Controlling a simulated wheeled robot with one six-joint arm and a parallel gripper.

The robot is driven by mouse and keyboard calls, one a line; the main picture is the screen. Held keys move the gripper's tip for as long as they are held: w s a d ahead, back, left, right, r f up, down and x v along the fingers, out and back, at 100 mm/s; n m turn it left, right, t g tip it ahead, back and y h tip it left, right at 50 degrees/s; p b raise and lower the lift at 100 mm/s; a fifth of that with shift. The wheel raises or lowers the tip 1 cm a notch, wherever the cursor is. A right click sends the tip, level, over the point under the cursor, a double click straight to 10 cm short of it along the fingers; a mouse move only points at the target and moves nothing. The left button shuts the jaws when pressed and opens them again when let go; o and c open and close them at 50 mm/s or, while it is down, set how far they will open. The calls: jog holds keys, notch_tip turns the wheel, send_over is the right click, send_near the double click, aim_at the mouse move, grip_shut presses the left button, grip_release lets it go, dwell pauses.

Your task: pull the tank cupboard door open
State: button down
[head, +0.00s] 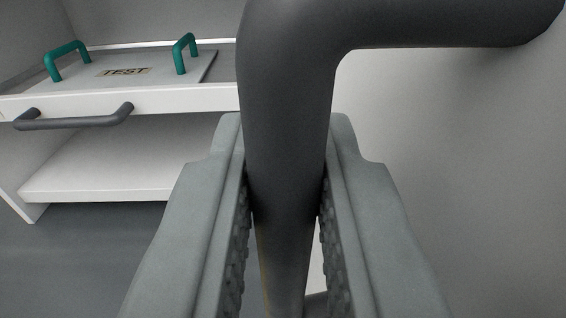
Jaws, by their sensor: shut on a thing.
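My gripper (285,205) is in the lower middle of the head view, with one grey jaw on each side of a dark grey bar handle (290,100). The jaws are shut on the upright part of this handle. The handle bends at the top and runs right to a pale grey panel (470,170), which appears to be the tank cupboard door. The handle's lower end is mostly hidden between the jaws. I cannot tell how far the door stands open.
At the left stands a white bench (180,103) with a grey drawer-type handle (75,120) and a lower shelf (120,180). A plate labelled TEST (125,72) with two green handles lies on top. Grey floor (90,260) shows clear at lower left.

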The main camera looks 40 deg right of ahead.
jog(key=c, duration=1.4)
grip_release()
jog(key=v, duration=1.7)
jog(key=shift+s, duration=0.15)
jog(key=shift+a, duration=0.15)
jog(key=shift+r, duration=0.15)
